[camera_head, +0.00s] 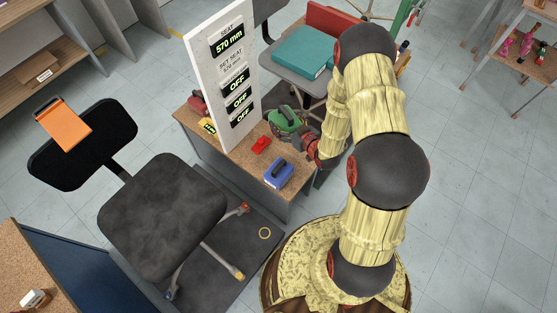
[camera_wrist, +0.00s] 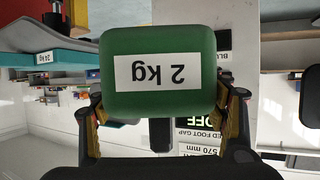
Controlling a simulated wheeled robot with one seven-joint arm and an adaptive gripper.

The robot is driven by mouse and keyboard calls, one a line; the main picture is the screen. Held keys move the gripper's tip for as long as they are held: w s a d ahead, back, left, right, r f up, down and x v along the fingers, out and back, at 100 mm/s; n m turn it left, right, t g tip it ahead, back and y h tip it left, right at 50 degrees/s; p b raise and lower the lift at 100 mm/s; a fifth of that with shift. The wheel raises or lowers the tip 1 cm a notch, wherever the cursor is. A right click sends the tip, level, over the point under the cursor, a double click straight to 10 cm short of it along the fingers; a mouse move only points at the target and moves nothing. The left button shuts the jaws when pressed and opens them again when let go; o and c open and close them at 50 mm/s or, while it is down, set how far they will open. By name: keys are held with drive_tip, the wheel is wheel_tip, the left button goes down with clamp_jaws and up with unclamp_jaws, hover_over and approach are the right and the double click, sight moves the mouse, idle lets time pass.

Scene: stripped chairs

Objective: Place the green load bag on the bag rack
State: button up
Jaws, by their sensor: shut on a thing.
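The green load bag (camera_head: 287,120) shows in the head view at the back edge of a low brown-topped bench (camera_head: 228,158). In the wrist view the green bag (camera_wrist: 160,42) fills the upper middle, with a white "2 kg" label upside down in the picture. My gripper (camera_head: 308,142) reaches in from the right and is shut on the bag. In the wrist view its fingers (camera_wrist: 162,108) are on either side of the bag. I cannot tell whether the bag touches the bench. No part is plainly marked as the bag rack.
A blue bag (camera_head: 279,173) and a small red object (camera_head: 261,145) sit on the bench near the tall white display panel (camera_head: 215,70). A teal case (camera_head: 303,52) lies on a seat behind. A dark chair (camera_head: 162,218) stands in front left. Open floor (camera_head: 480,190) lies right.

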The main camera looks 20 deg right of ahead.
drive_tip(key=s+d+f+n+g+y+b, duration=0.1)
drive_tip(key=s+d+f, duration=0.15)
drive_tip(key=d, duration=0.45)
drive_tip(key=s+d+f+n+y+b, duration=0.1)
drive_tip(key=s+d+f+n+y, duration=0.15)
drive_tip(key=d, duration=0.35)
drive_tip(key=s+d+f+n+g+y+b, duration=0.1)
drive_tip(key=s+d+f, duration=0.1)
drive_tip(key=d+f, duration=0.35)
drive_tip(key=b, duration=0.6)
hover_over(298, 155)
drive_tip(key=shift+w+d+f, duration=0.1)
drive_tip(key=shift+d+f, duration=0.05)
drive_tip(key=shift+f, duration=1.85)
drive_tip(key=shift+w+d+f, duration=0.1)
drive_tip(key=shift+f, duration=1.9)
drive_tip(key=shift+a+f+b, duration=0.15)
drive_tip(key=shift+f+b, duration=0.75)
drive_tip(key=shift+f, duration=0.8)
drive_tip(key=shift+f, duration=0.1)
drive_tip(key=o, duration=2.1)
drive_tip(key=shift+s+f, duration=0.1)
drive_tip(key=shift+f, duration=0.05)
